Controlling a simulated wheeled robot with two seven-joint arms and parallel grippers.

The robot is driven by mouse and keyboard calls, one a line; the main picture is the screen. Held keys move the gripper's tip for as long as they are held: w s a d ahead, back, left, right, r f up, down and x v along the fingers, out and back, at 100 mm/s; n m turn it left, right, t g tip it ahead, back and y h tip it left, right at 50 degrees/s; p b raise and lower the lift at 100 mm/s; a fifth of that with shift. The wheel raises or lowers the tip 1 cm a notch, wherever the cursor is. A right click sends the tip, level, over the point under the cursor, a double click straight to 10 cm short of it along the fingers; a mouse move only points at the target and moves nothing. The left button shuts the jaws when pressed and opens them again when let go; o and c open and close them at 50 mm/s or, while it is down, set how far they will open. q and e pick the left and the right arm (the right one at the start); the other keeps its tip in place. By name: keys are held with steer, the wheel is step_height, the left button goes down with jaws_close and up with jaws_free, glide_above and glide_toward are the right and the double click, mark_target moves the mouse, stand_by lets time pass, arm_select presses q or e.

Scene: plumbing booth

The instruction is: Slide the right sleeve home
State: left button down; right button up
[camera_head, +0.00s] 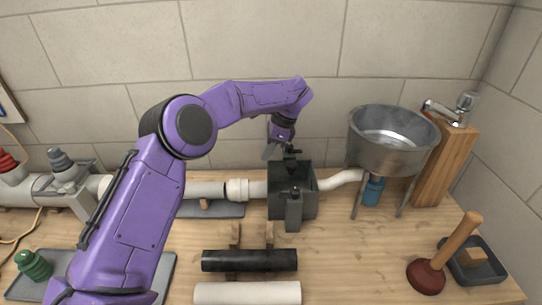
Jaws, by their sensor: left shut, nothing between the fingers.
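A white pipe sleeve (237,189) sits on the horizontal pipe run, just left of a dark grey box-like fitting (290,192). A white pipe (340,180) leaves the box on the right and bends toward the steel basin. My left gripper (268,152) is shut and empty. It points down above the back left of the dark box, apart from the sleeve in the picture. My purple left arm hides part of the pipe run to the left. My right gripper is not in view.
A steel basin (393,145) on legs stands at the right, beside a wooden post (445,165) with a tap. A black pipe (249,260) and a white pipe (247,293) lie in front. A plunger (428,275) stands at front right. Bare bench lies right of the pipes.

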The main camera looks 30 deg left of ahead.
mark_target(235, 181)
arm_select(q)
steer(key=s+f, duration=0.1)
steer(key=s+a+f, duration=0.1)
steer(key=s+f+p, duration=0.1)
steer(key=s, duration=0.1)
steer(key=shift+a+f, duration=0.15)
steer(key=shift+a, duration=0.25)
steer(key=f, duration=0.1)
steer(key=w+f, duration=0.1)
steer(key=f, duration=0.1)
steer(key=a+f, duration=0.1)
steer(key=shift+w+f+p, duration=0.15)
steer(key=shift+f+p, duration=0.1)
steer(key=shift+p, duration=0.05)
steer(key=shift+s+r, duration=0.25)
steer(key=shift+s, duration=0.2)
steer(key=shift+a+f, duration=0.15)
steer(key=s+a+b, duration=0.1)
steer(key=a+b, duration=0.1)
steer(key=s+a+b, duration=0.1)
steer(key=a, duration=0.1)
steer(key=shift+s+b, duration=0.3)
steer(key=shift+b, duration=0.05)
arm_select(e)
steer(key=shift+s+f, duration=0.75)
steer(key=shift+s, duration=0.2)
